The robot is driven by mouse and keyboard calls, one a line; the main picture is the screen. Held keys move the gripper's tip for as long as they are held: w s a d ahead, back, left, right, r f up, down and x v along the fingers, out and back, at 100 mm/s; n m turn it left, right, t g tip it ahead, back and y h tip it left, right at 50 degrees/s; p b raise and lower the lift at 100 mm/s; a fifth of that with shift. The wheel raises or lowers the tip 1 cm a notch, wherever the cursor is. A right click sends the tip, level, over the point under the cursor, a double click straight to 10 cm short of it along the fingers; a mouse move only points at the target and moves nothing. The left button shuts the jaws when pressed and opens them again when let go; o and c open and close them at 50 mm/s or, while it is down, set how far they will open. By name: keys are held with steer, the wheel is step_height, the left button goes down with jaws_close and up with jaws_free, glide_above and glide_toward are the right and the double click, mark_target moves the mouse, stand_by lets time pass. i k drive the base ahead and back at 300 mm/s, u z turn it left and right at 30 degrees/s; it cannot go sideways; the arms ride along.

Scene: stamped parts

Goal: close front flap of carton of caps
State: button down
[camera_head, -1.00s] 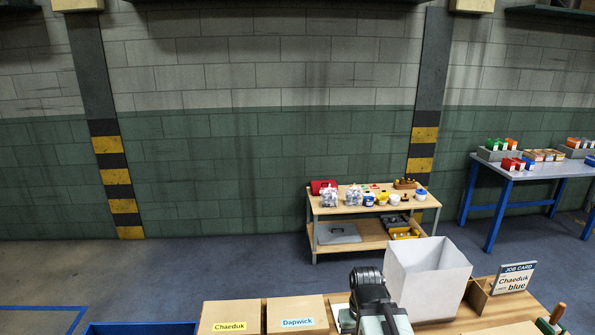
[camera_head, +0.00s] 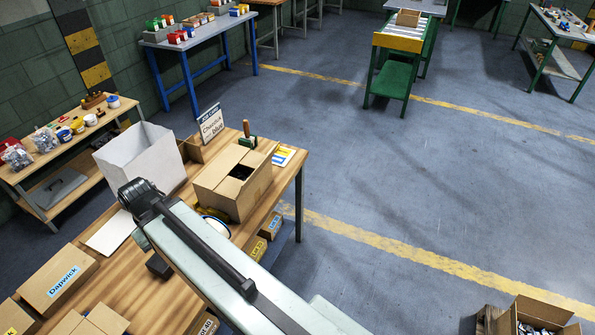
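An open-topped brown carton (camera_head: 243,180) stands on the wooden bench, right of the white bin. It may be the carton of caps, but I cannot see caps in it. Some of its top panels lie inward, with a dark gap between them. Which one is the front flap I cannot tell. My arm reaches from the bottom right up to a black joint left of this carton, and covers part of the bench in front of it. My gripper's fingers do not show.
On the bench (camera_head: 165,295) are a white bin (camera_head: 140,160), a job card reading Chaeduk blue (camera_head: 211,122), a green-handled tool (camera_head: 247,135) and a Dapwick box (camera_head: 58,280). An open box (camera_head: 540,318) is at bottom right.

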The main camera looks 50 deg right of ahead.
mark_target(254, 175)
steer(key=z, duration=0.2)
steer(key=k, duration=0.85)
steer(key=z, duration=0.55)
steer(key=i, duration=1.2)
steer(key=z, duration=0.25)
steer(key=k, duration=1)
steer(key=u, duration=0.35)
steer(key=i, duration=0.25)
steer(key=u, duration=0.65)
